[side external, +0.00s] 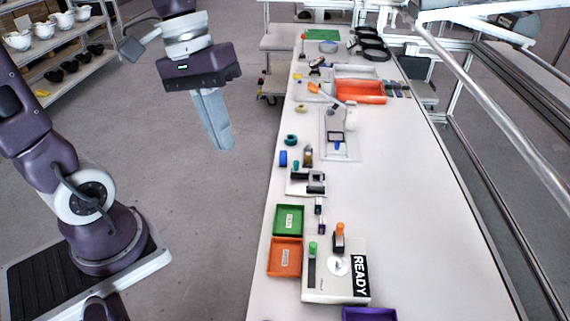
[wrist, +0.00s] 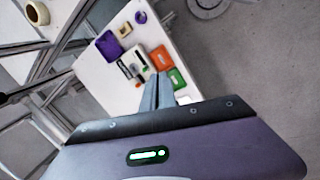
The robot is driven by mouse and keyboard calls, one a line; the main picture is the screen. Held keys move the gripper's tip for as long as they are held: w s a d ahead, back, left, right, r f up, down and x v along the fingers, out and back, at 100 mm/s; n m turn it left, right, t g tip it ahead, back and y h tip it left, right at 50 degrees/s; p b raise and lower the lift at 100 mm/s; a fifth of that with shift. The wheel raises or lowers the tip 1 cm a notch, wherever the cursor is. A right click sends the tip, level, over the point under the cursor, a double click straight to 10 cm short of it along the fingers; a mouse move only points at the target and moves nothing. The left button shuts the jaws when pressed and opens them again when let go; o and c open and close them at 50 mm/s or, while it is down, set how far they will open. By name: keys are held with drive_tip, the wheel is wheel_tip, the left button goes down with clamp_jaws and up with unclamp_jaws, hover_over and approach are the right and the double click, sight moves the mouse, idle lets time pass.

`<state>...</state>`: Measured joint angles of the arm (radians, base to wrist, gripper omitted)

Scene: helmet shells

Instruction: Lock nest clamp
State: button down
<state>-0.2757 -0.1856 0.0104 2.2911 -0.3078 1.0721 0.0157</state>
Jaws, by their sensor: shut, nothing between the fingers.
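My gripper (side external: 222,146) is shut and empty, held in the air left of the table, apart from everything on it. In the wrist view its fingers (wrist: 160,80) are together in front of the table. Which part is the nest clamp I cannot tell for certain. A pale plate with a black clamp-like block (side external: 316,182) sits near the table's left edge. Beyond it a white fixture (side external: 352,146) carries a dark square frame and a small blue part. Nearer, a white box marked READY (side external: 318,292) has a green-topped lever (side external: 312,248) and an orange-topped lever (side external: 340,230), both upright.
A green tray (side external: 277,232) and an orange tray (side external: 272,270) stand left of the READY box. A purple tray (side external: 370,314) is at the near end, also in the wrist view (wrist: 108,46). A large orange bin (side external: 360,92) stands farther back. The table's right side is clear.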

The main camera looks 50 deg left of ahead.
drive_tip(key=w+a+f+n+h, duration=0.9)
drive_tip(key=w+a+f+n, duration=0.15)
drive_tip(key=w, duration=0.25)
drive_tip(key=a+f+n+t, duration=1.1)
drive_tip(key=a+f+t, duration=0.1)
drive_tip(key=f, duration=0.5)
drive_tip(key=shift+a+f+n+h, duration=0.3)
drive_tip(key=shift+a+n, duration=0.05)
drive_tip(key=shift+a, duration=0.15)
drive_tip(key=shift+w, duration=0.1)
drive_tip(key=x, duration=1.4)
drive_tip(key=shift+d, duration=0.1)
